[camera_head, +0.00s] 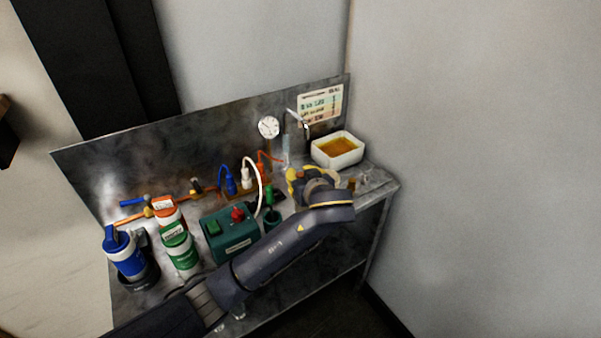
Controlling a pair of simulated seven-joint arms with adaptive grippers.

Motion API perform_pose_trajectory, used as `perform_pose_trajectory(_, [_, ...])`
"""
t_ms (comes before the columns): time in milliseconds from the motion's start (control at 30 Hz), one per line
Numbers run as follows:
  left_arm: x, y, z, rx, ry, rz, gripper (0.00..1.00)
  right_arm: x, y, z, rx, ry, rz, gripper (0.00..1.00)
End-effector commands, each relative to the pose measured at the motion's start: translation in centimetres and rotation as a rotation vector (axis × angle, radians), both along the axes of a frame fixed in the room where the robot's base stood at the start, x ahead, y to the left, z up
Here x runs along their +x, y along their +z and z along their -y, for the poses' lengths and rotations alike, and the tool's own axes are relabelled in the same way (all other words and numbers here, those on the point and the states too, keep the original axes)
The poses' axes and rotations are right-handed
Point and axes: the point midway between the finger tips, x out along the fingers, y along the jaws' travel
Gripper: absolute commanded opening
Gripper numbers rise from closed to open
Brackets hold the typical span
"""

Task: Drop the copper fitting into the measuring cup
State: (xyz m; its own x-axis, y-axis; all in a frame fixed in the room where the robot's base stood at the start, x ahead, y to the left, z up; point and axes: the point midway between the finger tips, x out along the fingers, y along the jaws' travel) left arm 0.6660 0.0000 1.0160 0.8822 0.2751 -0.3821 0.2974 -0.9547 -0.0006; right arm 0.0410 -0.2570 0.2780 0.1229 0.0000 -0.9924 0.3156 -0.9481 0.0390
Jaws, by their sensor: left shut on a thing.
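My left gripper (303,178) is over the right part of the metal bench, seen from behind its wrist. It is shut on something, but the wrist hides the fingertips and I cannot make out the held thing. Yellow parts show beside the gripper; I cannot tell what they belong to. A small brownish thing (352,184) is just right of the wrist; I cannot tell if it is the copper fitting. A small clear or shiny thing (366,177) stands near the bench's right end; I cannot tell if it is the measuring cup. My right gripper is not in view.
A white tub of amber liquid (345,161) stands at the back right corner. A green box (229,234), a green-white canister (180,247) and a blue-white canister (125,253) stand to the left. Plugs with cables (246,177) and a dial (268,127) are behind.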

Motion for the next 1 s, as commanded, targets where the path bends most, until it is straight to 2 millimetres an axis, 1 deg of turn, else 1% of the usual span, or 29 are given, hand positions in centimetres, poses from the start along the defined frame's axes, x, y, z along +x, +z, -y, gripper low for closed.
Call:
perform_pose_trajectory(200, [0.0, 0.0, 0.0, 0.000, 0.000, 0.000, 0.00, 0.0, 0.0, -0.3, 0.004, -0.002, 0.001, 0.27])
perform_pose_trajectory(233, [0.0, 0.0, 0.0, 0.000, 0.000, 0.000, 0.22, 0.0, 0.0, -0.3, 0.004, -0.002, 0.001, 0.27])
perform_pose_trajectory(433, [0.0, 0.0, 0.0, 0.000, 0.000, 0.000, 0.45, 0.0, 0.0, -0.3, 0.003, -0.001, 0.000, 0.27])
perform_pose_trajectory(600, [0.0, 0.0, 0.0, 0.000, 0.000, 0.000, 0.45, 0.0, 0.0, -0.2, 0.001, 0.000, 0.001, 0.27])
perform_pose_trajectory(667, [0.0, 0.0, 0.0, -0.001, -0.001, -0.001, 0.45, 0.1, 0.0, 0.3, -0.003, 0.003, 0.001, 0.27])
perform_pose_trajectory(767, [-0.4, 0.1, 0.2, -0.001, -0.003, -0.001, 0.45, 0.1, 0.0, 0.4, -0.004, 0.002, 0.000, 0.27])
perform_pose_trajectory(867, [-1.3, 0.4, 0.6, -0.004, -0.004, -0.002, 0.45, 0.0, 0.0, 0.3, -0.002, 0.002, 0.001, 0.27])
perform_pose_trajectory(1000, [-3.0, 1.2, 1.1, -0.005, -0.003, -0.002, 0.45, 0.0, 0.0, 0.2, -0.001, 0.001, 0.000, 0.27])
